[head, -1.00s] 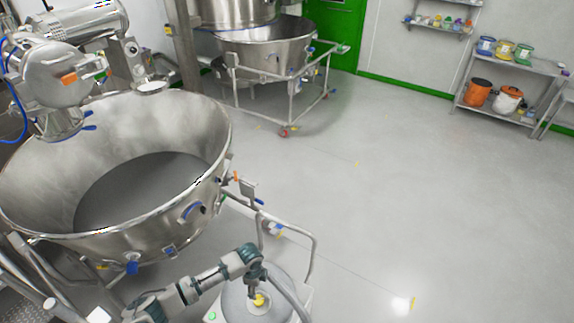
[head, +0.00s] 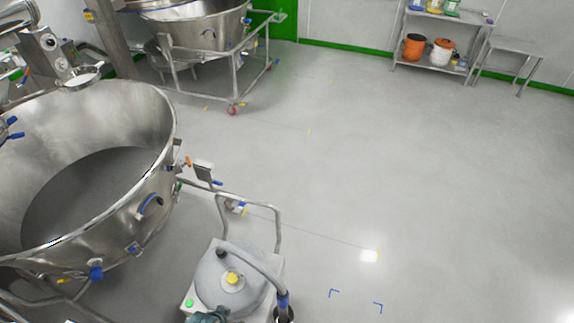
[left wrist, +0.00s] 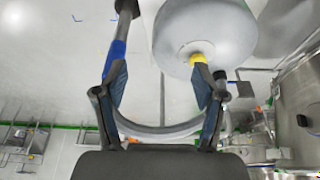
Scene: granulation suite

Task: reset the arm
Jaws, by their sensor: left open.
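My left gripper shows in the left wrist view (left wrist: 162,95) with its two dark fingers spread apart. Nothing is clearly held between them. Beyond the fingers is a grey round drum (left wrist: 185,28) with a yellow cap (left wrist: 198,60). A grey hose (left wrist: 160,131) curves across behind the fingers, with a blue collar (left wrist: 116,55) near the left finger; I cannot tell whether they touch. In the head view, the drum (head: 212,279) and yellow cap (head: 232,278) are at the bottom centre. Only a teal piece of my arm shows at the bottom edge there. My right gripper is not in view.
A large open steel bowl (head: 158,120) fills the left of the head view. A wheeled vessel frame (head: 200,82) stands at the back. A tubular rail (head: 278,225) rises behind the drum. A shelf with an orange bucket (head: 413,47) is at back right. The floor on the right is clear.

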